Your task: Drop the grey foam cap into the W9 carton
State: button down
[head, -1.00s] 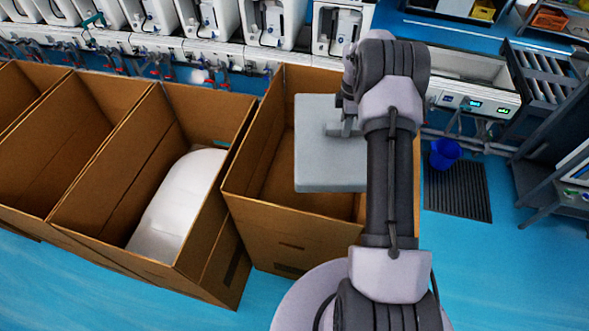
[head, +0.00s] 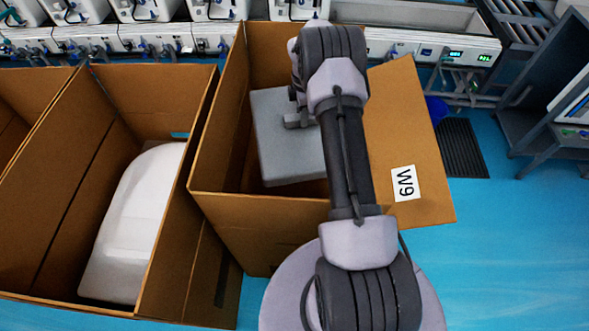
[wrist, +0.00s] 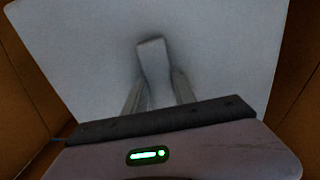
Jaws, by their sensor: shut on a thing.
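The grey foam cap (head: 288,150) is a flat grey block held by my gripper (head: 297,118). In the head view it is inside the opening of the W9 carton (head: 260,207), below the rim as far as I can see. The W9 label (head: 404,183) is on the open flap at the carton's right. In the wrist view the cap (wrist: 90,60) fills most of the picture, and my gripper (wrist: 152,85) is shut on a raised tab on it. Brown carton walls show on both sides. My arm hides part of the cap and the carton's right side.
A carton (head: 50,240) to the left holds a white rounded part (head: 130,225). More cartons stand further left. A black floor mat (head: 462,148) and blue bucket (head: 437,108) lie right. Blue floor is free at lower right.

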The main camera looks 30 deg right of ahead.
notch_tip(320, 180, down, 2)
jog(key=shift+f+b, duration=0.1)
jog(key=shift+b, duration=0.3)
jog(key=shift+r, duration=0.2)
jog(key=c, duration=0.9)
grip_release()
notch_tip(320, 180, up, 17)
jog(key=p, duration=0.6)
jog(key=shift+r, duration=0.2)
